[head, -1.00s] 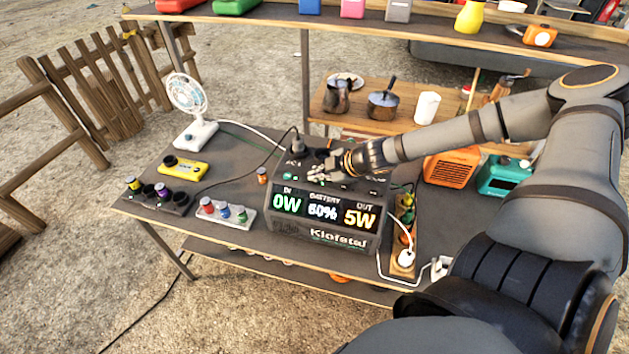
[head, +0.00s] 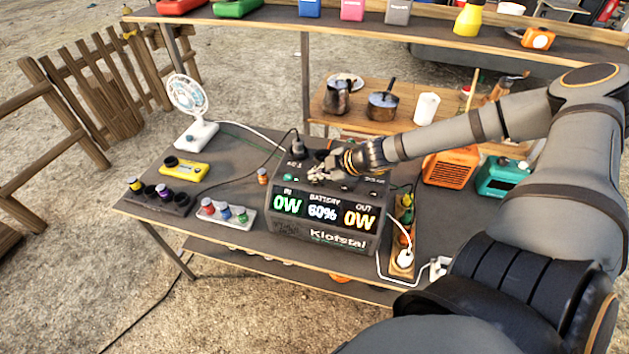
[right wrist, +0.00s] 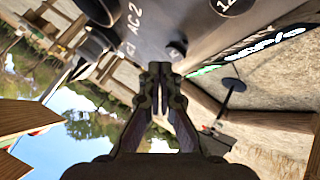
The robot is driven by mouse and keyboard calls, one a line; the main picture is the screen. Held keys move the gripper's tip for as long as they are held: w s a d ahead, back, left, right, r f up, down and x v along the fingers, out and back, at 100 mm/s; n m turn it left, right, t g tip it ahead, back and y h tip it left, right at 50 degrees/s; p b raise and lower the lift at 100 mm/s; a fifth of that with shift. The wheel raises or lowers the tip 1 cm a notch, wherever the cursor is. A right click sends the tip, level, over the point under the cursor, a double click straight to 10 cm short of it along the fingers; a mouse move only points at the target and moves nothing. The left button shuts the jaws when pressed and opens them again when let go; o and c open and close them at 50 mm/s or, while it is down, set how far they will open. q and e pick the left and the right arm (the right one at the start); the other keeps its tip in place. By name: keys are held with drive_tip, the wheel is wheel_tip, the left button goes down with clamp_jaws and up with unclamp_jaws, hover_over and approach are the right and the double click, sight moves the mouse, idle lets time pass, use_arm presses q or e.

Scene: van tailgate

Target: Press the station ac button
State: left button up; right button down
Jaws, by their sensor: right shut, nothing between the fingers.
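The power station (head: 318,238) stands in the middle of the table, its front display reading IN 0W, BATTERY 60%, OUT 0W. A black plug sits in its top at the back left. My right gripper (head: 316,174) is shut and empty, low over the station's top panel. In the right wrist view its closed fingertips (right wrist: 160,70) are near a small dark round button (right wrist: 178,48) on the panel (right wrist: 185,20), where AC 1 and AC 2 labels show. I cannot tell whether the fingertips touch the button. My left gripper is out of view.
A white fan (head: 190,108) and a yellow device (head: 184,171) stand left of the station.

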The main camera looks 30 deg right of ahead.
sight(317, 183)
wheel_tip(317, 183, up, 6)
drive_tip(key=p, duration=0.5)
drive_tip(key=shift+p, duration=0.4)
